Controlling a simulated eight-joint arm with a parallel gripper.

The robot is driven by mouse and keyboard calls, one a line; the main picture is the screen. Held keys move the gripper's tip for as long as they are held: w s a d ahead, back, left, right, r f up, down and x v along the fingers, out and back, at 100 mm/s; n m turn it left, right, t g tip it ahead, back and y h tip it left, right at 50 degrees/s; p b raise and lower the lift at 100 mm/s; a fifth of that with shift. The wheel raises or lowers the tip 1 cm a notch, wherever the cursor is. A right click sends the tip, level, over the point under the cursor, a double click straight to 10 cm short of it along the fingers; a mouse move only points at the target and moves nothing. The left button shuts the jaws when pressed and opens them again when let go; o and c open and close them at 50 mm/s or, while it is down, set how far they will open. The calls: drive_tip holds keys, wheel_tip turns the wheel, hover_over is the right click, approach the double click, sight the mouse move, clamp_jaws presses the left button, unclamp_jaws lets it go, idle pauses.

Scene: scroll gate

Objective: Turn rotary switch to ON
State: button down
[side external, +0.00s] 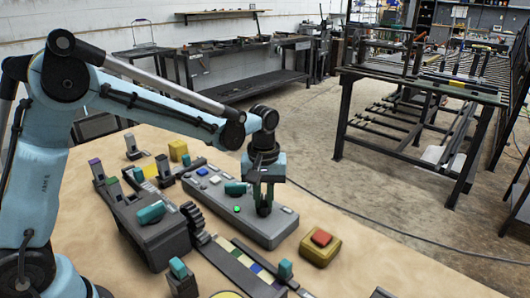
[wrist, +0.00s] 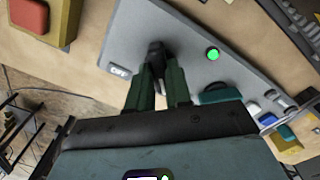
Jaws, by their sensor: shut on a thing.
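My gripper (side external: 264,200) points down over the right part of a grey control panel (side external: 272,235). In the wrist view, my gripper's two dark green fingers (wrist: 159,82) are closed around a dark rotary knob (wrist: 155,52) on the panel (wrist: 185,25). The fingers hide part of the knob, and its exact pointing direction is hard to tell. A small white label (wrist: 118,71) sits beside it; its lettering is too blurred to read surely. A lit green lamp (wrist: 212,54) is on the panel, also visible in the side view (side external: 237,209).
The panel also carries a teal handle (side external: 236,188) and small white and blue buttons. A yellow box with a red button (side external: 321,239) stands to its right. A dark gear rack (side external: 194,222) and a grey box with a teal knob (side external: 151,213) crowd the left.

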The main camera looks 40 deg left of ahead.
drive_tip(key=shift+n, duration=0.5)
drive_tip(key=c, duration=1)
unclamp_jaws()
drive_tip(key=shift+c, duration=0.2)
drive_tip(key=shift+r, duration=0.1)
wheel_tip(320, 180, up, 12)
drive_tip(key=s+a+f+m+t, duration=0.2)
drive_tip(key=s+m+t, duration=0.1)
drive_tip(key=s, duration=0.4)
drive_tip(key=s+a+f+m+t, duration=0.2)
drive_tip(key=s+m+t, duration=0.2)
drive_tip(key=s+m, duration=0.2)
drive_tip(key=shift+s+a+f, duration=0.15)
drive_tip(key=shift+s+f, duration=0.05)
drive_tip(key=shift+s, duration=0.45)
